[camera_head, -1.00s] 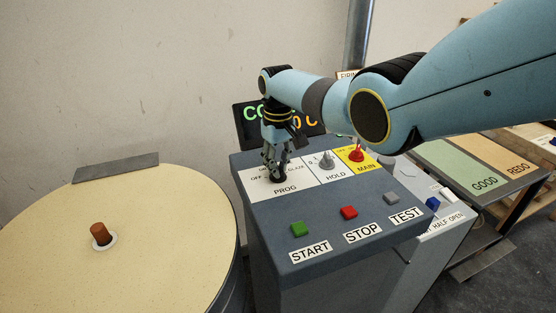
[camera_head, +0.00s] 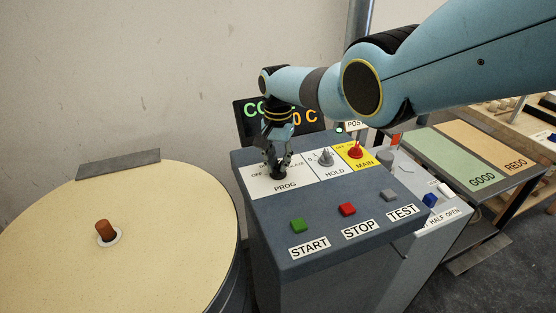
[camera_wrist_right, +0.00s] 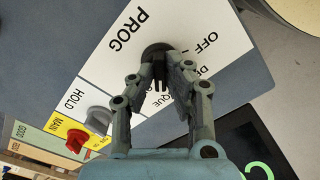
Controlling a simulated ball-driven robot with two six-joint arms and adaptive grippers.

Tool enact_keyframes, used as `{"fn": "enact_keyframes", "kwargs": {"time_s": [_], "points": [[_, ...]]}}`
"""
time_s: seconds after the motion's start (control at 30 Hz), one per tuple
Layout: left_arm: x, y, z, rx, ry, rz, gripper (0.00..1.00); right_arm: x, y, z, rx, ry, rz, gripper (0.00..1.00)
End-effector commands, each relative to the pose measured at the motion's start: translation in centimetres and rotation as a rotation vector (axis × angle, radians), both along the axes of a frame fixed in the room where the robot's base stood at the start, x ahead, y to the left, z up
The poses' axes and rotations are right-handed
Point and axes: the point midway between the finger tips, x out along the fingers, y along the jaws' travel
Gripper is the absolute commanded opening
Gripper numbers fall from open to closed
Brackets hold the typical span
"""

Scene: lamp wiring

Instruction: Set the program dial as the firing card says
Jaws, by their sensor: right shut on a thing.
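The black program dial (camera_head: 278,174) sits on the white PROG plate (camera_head: 290,186) of the grey control box. My right gripper (camera_head: 277,166) comes down on it from above and is shut on it. In the right wrist view the dial (camera_wrist_right: 157,50) shows between the two fingertips (camera_wrist_right: 160,66). The fingers and arm hide part of the plate's lettering; OFF is readable, the other positions only in part. The dial's pointer direction cannot be told. The firing card is not readable in view. My left gripper is not in view.
Right of the dial are the grey HOLD knob (camera_head: 325,158) and red MAIN switch (camera_head: 355,151). In front are the green START (camera_head: 297,225), red STOP (camera_head: 347,209) and grey TEST (camera_head: 389,195) buttons. A display (camera_head: 304,118) stands behind. A round kiln lid (camera_head: 60,230) is at left.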

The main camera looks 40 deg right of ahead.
Motion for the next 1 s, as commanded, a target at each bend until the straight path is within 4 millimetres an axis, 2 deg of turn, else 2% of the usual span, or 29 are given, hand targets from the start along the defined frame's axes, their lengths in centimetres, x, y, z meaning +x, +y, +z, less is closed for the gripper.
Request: {"fn": "enact_keyframes", "kwargs": {"time_s": [0.2,0.5,1.0], "points": [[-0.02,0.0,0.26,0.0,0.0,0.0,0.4,0.1,-0.06,0.14,-0.001,-0.002,-0.185,0.0],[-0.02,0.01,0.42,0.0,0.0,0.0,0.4,0.15,-0.06,0.14,-0.001,-0.004,-0.365,0.0],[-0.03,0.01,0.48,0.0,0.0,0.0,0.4,0.15,-0.08,0.14,-0.001,-0.004,-0.449,0.0]]}}
